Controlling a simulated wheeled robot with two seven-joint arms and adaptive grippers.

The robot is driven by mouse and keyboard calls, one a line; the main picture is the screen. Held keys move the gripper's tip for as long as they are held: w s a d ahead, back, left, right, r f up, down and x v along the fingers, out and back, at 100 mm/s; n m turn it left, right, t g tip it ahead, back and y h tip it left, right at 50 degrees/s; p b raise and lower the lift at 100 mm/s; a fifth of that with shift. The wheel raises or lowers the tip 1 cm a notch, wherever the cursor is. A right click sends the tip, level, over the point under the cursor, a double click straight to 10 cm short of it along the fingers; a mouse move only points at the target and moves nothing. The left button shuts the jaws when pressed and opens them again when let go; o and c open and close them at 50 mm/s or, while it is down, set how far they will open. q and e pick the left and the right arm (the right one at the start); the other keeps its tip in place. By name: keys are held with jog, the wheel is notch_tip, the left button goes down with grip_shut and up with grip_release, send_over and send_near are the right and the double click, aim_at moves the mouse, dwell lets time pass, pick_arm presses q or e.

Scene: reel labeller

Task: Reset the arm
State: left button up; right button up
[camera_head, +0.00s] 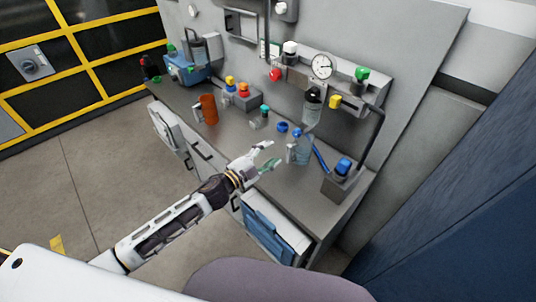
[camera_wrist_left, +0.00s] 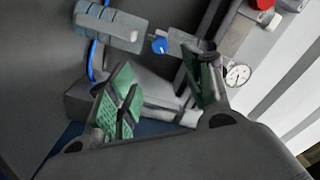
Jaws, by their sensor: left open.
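My left arm reaches in from the left in the head view, over the front edge of the grey workbench (camera_head: 190,103). My left gripper (camera_head: 268,154) is open, with nothing seen between its fingers. In the left wrist view the two green-padded fingers (camera_wrist_left: 165,95) stand apart in front of a grey block-shaped fixture. In the head view a clear bottle-like object (camera_head: 304,150) stands just beyond the fingertips to the right. My right gripper is not in view.
A round gauge (camera_head: 321,66) and several coloured buttons sit on the back panel. An orange cylinder (camera_head: 209,109) and a blue-topped post (camera_head: 343,167) stand on the bench. A blue-fronted drawer (camera_head: 268,228) is below. Open floor (camera_head: 90,170) lies to the left.

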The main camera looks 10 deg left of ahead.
pick_arm(q)
jog(key=shift+a+n, duration=0.1)
jog(key=shift+n, duration=0.2)
dwell(0.4)
jog(key=s+a+f+n+g+y, duration=0.5)
jog(key=s+a+f+n+y, duration=0.2)
jog(key=s+a+n+y, duration=0.4)
jog(key=s+f+n+g+h, duration=0.1)
jog(key=s+f+n+g, duration=0.15)
jog(key=s, duration=0.45)
jog(key=s+f+n+g, duration=0.1)
jog(key=s+n+g, duration=0.1)
jog(key=s+g, duration=0.35)
jog(key=s+f, duration=0.2)
jog(key=f, duration=1.4)
jog(key=s+f, duration=0.2)
jog(key=f, duration=1.5)
jog(key=s+a+f, duration=0.1)
jog(key=s+f, duration=0.9)
jog(key=s, duration=0.1)
jog(key=s+a+f+g, duration=0.1)
jog(key=s+a+f, duration=0.1)
jog(key=s+f, duration=0.7)
jog(key=shift+s+a+f+m, duration=0.3)
jog(key=shift+s+f+m, duration=0.15)
jog(key=shift+s, duration=0.7)
